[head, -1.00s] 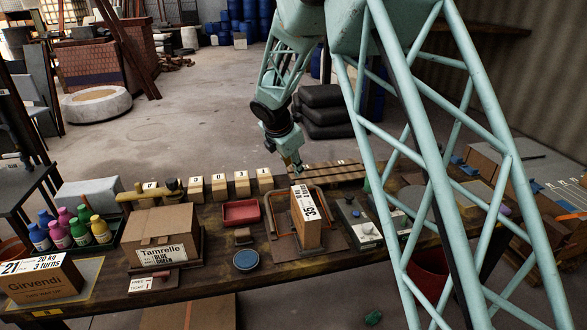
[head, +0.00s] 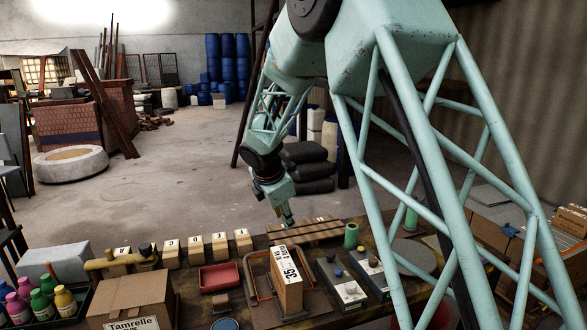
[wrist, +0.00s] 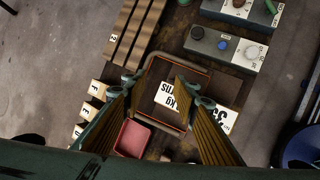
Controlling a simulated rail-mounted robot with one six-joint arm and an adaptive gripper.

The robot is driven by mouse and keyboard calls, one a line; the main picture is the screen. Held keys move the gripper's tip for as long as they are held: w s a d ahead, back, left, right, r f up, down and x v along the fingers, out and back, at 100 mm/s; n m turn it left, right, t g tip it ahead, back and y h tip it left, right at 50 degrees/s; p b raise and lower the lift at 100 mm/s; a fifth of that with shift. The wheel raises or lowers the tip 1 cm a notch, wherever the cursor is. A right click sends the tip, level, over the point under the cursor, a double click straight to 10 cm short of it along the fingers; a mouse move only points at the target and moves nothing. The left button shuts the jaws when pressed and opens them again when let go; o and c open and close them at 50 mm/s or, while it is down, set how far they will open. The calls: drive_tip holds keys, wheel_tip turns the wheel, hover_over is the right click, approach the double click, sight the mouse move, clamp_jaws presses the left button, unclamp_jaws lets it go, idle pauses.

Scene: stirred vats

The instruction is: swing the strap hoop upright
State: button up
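The strap hoop (head: 255,281) is a brown-orange bent tube lying low around a cardboard box on the bench; part of it is hidden behind the box. In the wrist view, the rounded end of the hoop (wrist: 184,58) shows just beyond my fingertips. The box (head: 287,284) stands upright with a white "35" label. My gripper (head: 288,222) hangs above and behind the box in the head view. In the wrist view, my gripper (wrist: 158,82) has its two fingers wide apart, with nothing held between them. I cannot tell its exact height above the hoop.

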drive_tip(key=s+d+r+m, duration=0.4)
drive_tip(key=s+d+r, duration=0.3)
drive_tip(key=s, duration=0.2)
drive_tip(key=s+d+r+m+g, duration=0.1)
drive_tip(key=s+d+r+m, duration=0.4)
drive_tip(key=s, duration=0.5)
drive_tip(key=s+d+r+m, duration=0.3)
drive_tip(key=s+d+r, duration=0.5)
drive_tip(key=s, duration=0.1)
drive_tip(key=s+d+m, duration=0.1)
drive_tip(key=s+m, duration=0.3)
drive_tip(key=s, duration=0.7)
drive_tip(key=s+d+m+y, duration=0.1)
drive_tip(key=s+m, duration=0.3)
drive_tip(key=s, duration=0.8)
drive_tip(key=s+d+f+m, duration=0.1)
drive_tip(key=s+m, duration=0.3)
drive_tip(key=s, duration=0.7)
drive_tip(key=shift+s+d+g+y, duration=0.2)
drive_tip(key=shift+d+g+y, duration=0.1)
drive_tip(key=shift+d, duration=0.45)
drive_tip(key=shift+w+r, duration=0.1)
drive_tip(key=shift+w, duration=0.05)
